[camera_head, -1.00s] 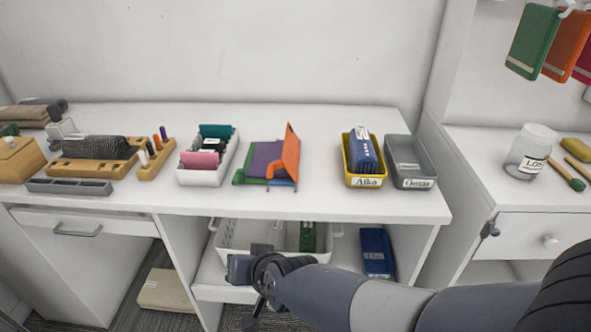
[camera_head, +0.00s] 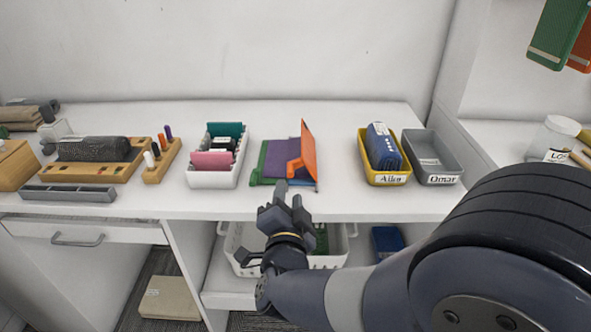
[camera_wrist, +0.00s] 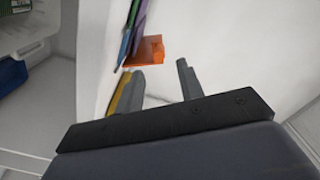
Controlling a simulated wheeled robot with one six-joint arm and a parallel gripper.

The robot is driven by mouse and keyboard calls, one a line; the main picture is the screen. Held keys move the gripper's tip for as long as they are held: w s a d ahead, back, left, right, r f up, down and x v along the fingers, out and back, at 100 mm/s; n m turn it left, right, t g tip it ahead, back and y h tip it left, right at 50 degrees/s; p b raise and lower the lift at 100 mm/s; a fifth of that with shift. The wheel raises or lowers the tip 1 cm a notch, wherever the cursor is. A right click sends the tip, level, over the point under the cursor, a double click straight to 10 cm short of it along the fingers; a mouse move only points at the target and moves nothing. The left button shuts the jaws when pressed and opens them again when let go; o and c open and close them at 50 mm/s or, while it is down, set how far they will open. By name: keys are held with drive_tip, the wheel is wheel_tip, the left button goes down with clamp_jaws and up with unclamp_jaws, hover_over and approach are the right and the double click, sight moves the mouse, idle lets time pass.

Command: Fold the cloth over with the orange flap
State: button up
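The cloth piece lies on the white table, with a purple part (camera_head: 276,160) and a green edge (camera_head: 259,166) at its left. Its orange flap (camera_head: 309,148) stands tilted up on the right side, with an orange tab (camera_head: 294,168) at its front. My gripper (camera_head: 290,192) is just in front of the piece, at the table's front edge, open and empty. In the wrist view the orange part (camera_wrist: 147,52) shows just beyond my gripper (camera_wrist: 160,73), between the lines of its two spread fingers. Contact is not visible.
A white bin of cards (camera_head: 213,180) stands to the left. A yellow bin labelled Aiko (camera_head: 397,179) and a grey bin labelled Omar (camera_head: 445,165) stand to the right. Below the table is a shelf with a white basket (camera_head: 331,262).

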sight(289, 177)
drive_tip(key=w, duration=0.9)
drive_tip(key=shift+w+d, duration=0.15)
drive_tip(key=shift+w, duration=0.05)
drive_tip(key=c, duration=0.8)
drive_tip(key=shift+r, duration=0.1)
